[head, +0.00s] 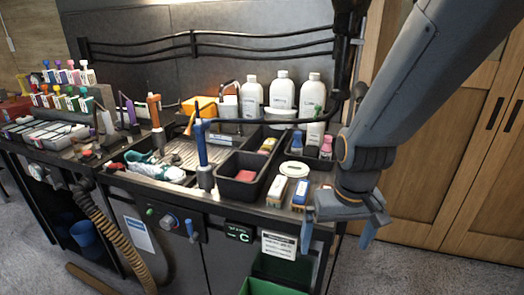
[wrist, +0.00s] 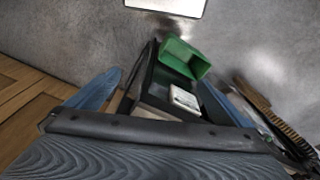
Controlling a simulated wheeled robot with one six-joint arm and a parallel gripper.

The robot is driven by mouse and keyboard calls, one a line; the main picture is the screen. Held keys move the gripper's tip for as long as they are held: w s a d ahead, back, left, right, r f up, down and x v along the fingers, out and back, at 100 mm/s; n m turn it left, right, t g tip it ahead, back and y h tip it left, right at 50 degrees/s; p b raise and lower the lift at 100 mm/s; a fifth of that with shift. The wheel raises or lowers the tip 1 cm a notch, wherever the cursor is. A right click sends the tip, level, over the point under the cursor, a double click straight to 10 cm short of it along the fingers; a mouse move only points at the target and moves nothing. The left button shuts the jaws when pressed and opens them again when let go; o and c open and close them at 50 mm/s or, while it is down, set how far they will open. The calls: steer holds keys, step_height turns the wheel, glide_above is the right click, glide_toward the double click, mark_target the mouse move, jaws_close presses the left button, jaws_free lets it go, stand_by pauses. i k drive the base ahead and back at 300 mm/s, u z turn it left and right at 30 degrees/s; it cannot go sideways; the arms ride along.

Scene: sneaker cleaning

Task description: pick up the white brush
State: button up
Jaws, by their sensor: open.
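A small block-shaped brush with a white top (head: 277,190) lies at the bench's front right; it looks like the white brush. A similar brush with a blue body (head: 300,193) lies just right of it. My gripper (head: 337,240) hangs off the bench's right end, fingers pointing down, to the right of and apart from both brushes. Its blue-grey fingers are spread with nothing between them. In the wrist view my gripper (wrist: 161,80) also shows open and empty. I cannot make out the white brush in the wrist view.
A black bin (head: 240,178) and a round white-lidded tub (head: 293,170) stand near the brushes. A blue-handled tool (head: 200,145) stands upright at the front edge. White bottles (head: 283,90) line the back. A green bin (wrist: 186,57) sits low, below the bench. Wooden cabinets (head: 470,170) are at right.

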mark_target(277, 192)
steer(key=z, duration=2.5)
steer(key=k, duration=1.4)
steer(key=u, duration=1.75)
steer(key=i, duration=1)
